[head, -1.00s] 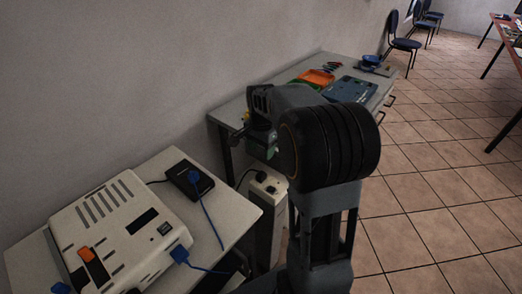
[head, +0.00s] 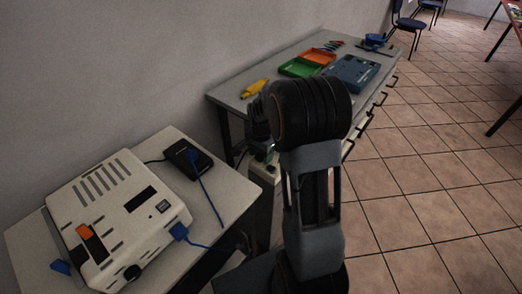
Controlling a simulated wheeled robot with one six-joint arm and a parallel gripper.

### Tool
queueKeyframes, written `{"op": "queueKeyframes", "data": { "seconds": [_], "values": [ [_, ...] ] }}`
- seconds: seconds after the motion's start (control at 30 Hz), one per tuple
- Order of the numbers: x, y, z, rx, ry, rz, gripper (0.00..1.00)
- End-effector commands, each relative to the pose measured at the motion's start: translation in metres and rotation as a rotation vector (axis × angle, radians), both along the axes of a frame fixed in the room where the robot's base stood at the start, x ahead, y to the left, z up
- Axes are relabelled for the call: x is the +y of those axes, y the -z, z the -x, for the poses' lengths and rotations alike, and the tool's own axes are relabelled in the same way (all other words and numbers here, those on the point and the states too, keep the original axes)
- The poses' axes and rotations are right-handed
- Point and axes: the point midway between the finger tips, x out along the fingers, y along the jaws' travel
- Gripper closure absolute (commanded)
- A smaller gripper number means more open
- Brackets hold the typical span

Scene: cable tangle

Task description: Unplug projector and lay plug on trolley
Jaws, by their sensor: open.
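The projector (head: 118,220) is a cream box with slots and an orange switch. It sits on the pale trolley top (head: 222,215) at lower left. A blue plug (head: 179,231) is at its right side, with a blue cable running right from it. My gripper (head: 263,150) is open and points down, right of the trolley and above a white upright socket unit (head: 266,171). My arm hides part of the gripper and of the unit. I cannot tell whether a plug lies between the fingers.
On the trolley, a black box (head: 188,160) carries a blue plug and cable; another blue piece (head: 61,267) lies left of the projector. A workbench (head: 240,102) behind holds a yellow tool, green and orange trays and a blue case.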

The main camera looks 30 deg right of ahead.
Motion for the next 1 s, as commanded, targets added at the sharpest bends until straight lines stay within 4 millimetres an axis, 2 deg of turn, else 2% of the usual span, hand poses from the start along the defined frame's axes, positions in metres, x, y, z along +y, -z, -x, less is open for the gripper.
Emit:
{"op": "queueKeyframes", "data": {
  "seconds": [0.3, 0.83, 0.87, 1.0],
  "values": [
    [0.0, 0.0009, 0.0, 0.0, 0.0, 0.0, 0.44],
    [0.0001, 0.0007, -0.0002, 0.0, 0.0, 0.0, 0.95],
    [0.0001, 0.0007, -0.0002, 0.0, 0.0, 0.0, 0.75],
    [0.0001, 0.0006, -0.0003, -0.001, 0.0, 0.0, 0.88]
  ]
}}
